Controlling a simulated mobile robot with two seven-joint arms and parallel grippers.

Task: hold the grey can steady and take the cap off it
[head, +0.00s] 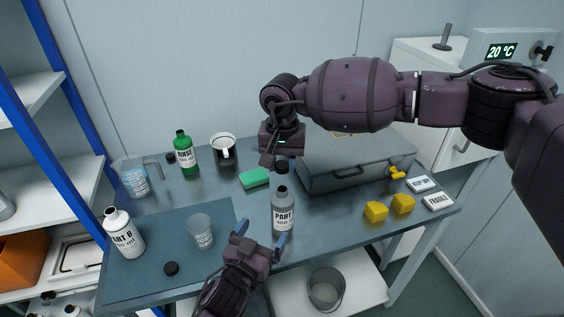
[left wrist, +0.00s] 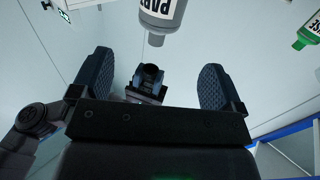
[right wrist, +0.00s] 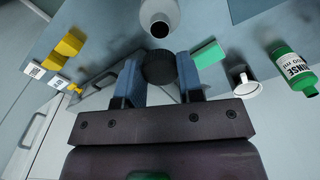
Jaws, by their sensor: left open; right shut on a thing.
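The grey can (head: 283,213), with a "PART" label, stands upright on the bench. Its open dark mouth shows in the right wrist view (right wrist: 160,28). My right gripper (right wrist: 160,72) is shut on a black cap (right wrist: 160,64), held just above the can's neck and apart from it; the cap also shows in the head view (head: 282,167). My left gripper (head: 260,237) is open and empty in front of the can, with its fingers not around it. In the left wrist view the can (left wrist: 163,12) appears upside down beyond the fingertips.
A grey case (head: 350,165) stands right of the can, with yellow blocks (head: 376,211) in front. A green sponge (head: 255,178) lies behind left. A clear cup (head: 200,232), white bottle (head: 122,235) and another black cap (head: 171,268) are on the left mat.

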